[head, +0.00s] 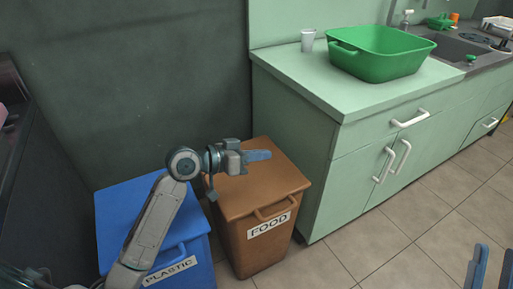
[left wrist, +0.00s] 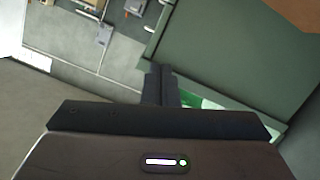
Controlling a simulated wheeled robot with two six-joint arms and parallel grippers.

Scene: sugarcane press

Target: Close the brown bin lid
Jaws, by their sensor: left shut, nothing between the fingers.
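The brown bin (head: 262,240) stands between the blue bin and the green cabinet, with a white FOOD label on its front. Its brown lid (head: 285,178) lies flat over the top and looks closed, with a handle at the front edge. My left gripper (head: 266,155) is over the rear part of the lid, pointing right, shut and empty; I cannot tell whether it touches the lid. In the left wrist view its fingers (left wrist: 160,85) are together. My right gripper (head: 491,268) shows at the lower right corner, its two blue fingers apart, away from the bin.
A blue bin (head: 115,215) labelled PLASTIC stands left of the brown bin, partly behind my left arm. The green cabinet (head: 345,180) stands close on the right, with a green basin (head: 380,55) and a cup (head: 308,40) on top. The tiled floor (head: 400,255) in front is clear.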

